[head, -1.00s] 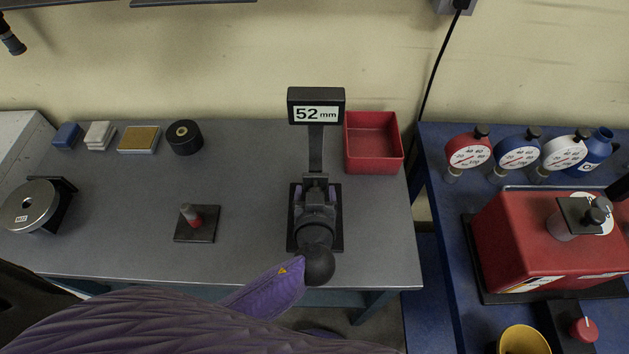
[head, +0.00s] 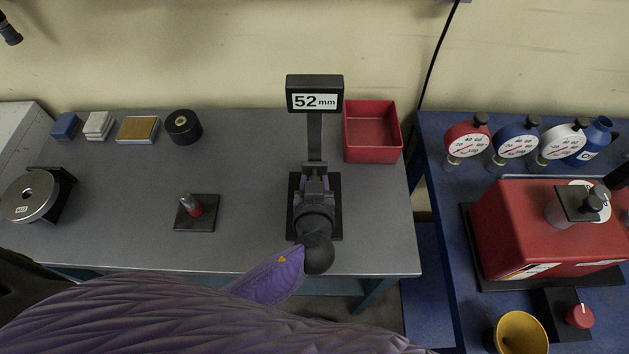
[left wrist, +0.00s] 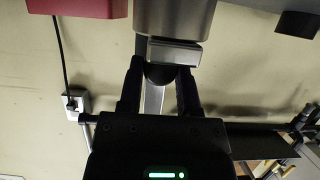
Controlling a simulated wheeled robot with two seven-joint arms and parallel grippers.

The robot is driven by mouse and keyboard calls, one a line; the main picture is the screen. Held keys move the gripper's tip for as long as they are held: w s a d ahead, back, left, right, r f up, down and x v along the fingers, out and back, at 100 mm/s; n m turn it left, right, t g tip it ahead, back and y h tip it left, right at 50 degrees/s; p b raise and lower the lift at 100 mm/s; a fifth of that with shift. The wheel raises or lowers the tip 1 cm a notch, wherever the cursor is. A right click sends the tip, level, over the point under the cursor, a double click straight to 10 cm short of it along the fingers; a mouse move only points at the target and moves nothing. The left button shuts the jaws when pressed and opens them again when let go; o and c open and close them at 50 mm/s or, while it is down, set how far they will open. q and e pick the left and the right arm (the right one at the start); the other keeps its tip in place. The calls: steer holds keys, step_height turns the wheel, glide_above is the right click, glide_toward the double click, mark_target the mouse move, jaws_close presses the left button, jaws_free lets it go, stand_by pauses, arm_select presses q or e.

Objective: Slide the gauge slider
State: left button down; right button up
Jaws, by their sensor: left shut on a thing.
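The gauge stands near the right of the grey bench, with a black display (head: 315,95) reading 52 mm on a dark upright post (head: 315,138) above a black base plate (head: 334,215). My left gripper (head: 314,178) is over the base in front of the post, and my arm hides much of the gauge's lower part. In the left wrist view the fingers (left wrist: 160,82) are closed on a dark piece, which I take to be the gauge slider (left wrist: 160,74), just below a silvery metal block (left wrist: 173,50). My right gripper is not in view.
A red bin (head: 372,158) stands close right of the gauge. A small black plate with a red-and-metal peg (head: 194,205) lies to the left. A blue table (head: 428,195) with dials and a red box (head: 540,230) is at right. The bench between peg and gauge is clear.

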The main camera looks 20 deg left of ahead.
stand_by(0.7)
arm_select(q)
steer(key=shift+r, duration=0.15)
step_height(320, 180, up, 10)
steer(key=p, duration=0.7)
steer(key=shift+f, duration=0.2)
steer(key=shift+c, duration=1.6)
jaws_free()
